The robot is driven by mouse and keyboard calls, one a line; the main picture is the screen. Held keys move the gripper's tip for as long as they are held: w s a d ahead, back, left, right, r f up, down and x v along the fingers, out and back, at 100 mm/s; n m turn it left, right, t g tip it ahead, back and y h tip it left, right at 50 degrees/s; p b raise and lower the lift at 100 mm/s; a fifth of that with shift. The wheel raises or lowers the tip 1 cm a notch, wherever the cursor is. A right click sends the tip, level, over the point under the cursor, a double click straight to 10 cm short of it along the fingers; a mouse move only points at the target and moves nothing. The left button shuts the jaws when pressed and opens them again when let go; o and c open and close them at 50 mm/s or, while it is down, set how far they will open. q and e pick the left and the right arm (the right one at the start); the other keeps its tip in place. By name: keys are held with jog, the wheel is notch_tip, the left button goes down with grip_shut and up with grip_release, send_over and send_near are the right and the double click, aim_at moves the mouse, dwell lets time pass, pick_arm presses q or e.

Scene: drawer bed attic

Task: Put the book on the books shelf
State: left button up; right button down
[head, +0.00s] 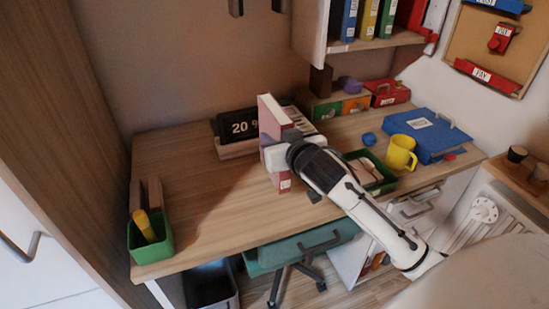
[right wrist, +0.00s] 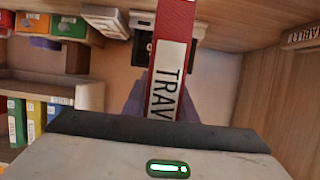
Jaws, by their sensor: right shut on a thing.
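The book (head: 272,112) is red with a white label and stands upright above the desk near its middle. My right gripper (head: 276,158) is shut on it, reaching in from the right. In the right wrist view the book (right wrist: 175,55) rises from the gripper, its spine label reading "TRAV". Whether its lower edge touches the desk is unclear. The books shelf (head: 372,44) is on the wall at the upper right and holds blue, yellow, green and red binders. These binders (right wrist: 33,120) also show at the left of the right wrist view. My left gripper is not in view.
A dark clock display (head: 240,128) stands behind the book. A green pen cup (head: 150,238) stands front left. The desk's left middle is clear.

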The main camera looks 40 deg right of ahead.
jog(key=shift+f+b, duration=0.3)
jog(key=shift+f, duration=2.05)
jog(key=shift+f, duration=0.15)
jog(key=c, duration=1.4)
grip_release()
jog(key=shift+f, duration=0.1)
jog(key=shift+c, duration=0.2)
jog(key=shift+r, duration=0.3)
jog(key=v, duration=1.2)
jog(key=shift+f, duration=0.15)
